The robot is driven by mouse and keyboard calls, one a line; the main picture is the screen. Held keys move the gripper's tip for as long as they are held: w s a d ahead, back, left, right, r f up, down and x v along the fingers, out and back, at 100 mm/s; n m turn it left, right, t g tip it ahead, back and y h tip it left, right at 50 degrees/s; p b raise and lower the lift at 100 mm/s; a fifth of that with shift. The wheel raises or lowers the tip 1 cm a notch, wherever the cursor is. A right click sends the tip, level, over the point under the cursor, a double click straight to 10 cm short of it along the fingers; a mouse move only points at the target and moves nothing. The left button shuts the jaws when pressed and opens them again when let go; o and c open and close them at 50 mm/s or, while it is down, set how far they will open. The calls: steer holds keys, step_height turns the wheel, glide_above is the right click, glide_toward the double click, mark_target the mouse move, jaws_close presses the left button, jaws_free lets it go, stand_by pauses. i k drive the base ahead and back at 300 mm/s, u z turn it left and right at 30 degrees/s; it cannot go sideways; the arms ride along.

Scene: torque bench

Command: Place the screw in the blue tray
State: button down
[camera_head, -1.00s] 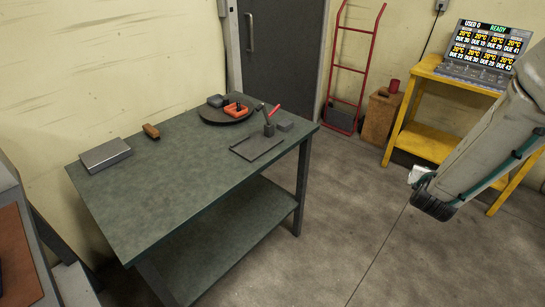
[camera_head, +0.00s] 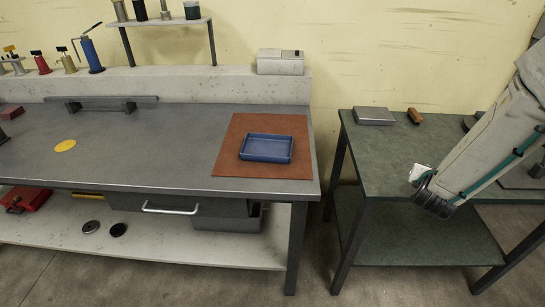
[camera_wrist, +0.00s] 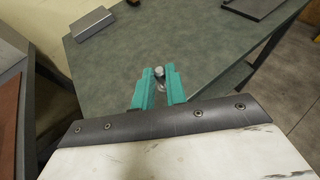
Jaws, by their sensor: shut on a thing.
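The blue tray (camera_head: 266,148) lies on a brown mat (camera_head: 228,165) at the right end of the long grey bench in the head view. It looks empty. In the wrist view my gripper (camera_wrist: 159,88) has teal fingers shut on the screw (camera_wrist: 160,72), whose grey round head shows between the fingertips. Part of the screw is hidden between the fingers. In the head view my arm hangs at the right over the green table, well to the right of the tray; the fingers and the screw cannot be made out there.
The green table (camera_head: 390,160) stands right of the grey bench (camera_head: 120,140), with a gap between them. A grey box (camera_head: 374,116) and a brown-handled object (camera_head: 414,116) lie on it.

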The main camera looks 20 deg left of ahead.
mark_target(257, 148)
steer(key=u, duration=0.7)
steer(key=i, duration=0.3)
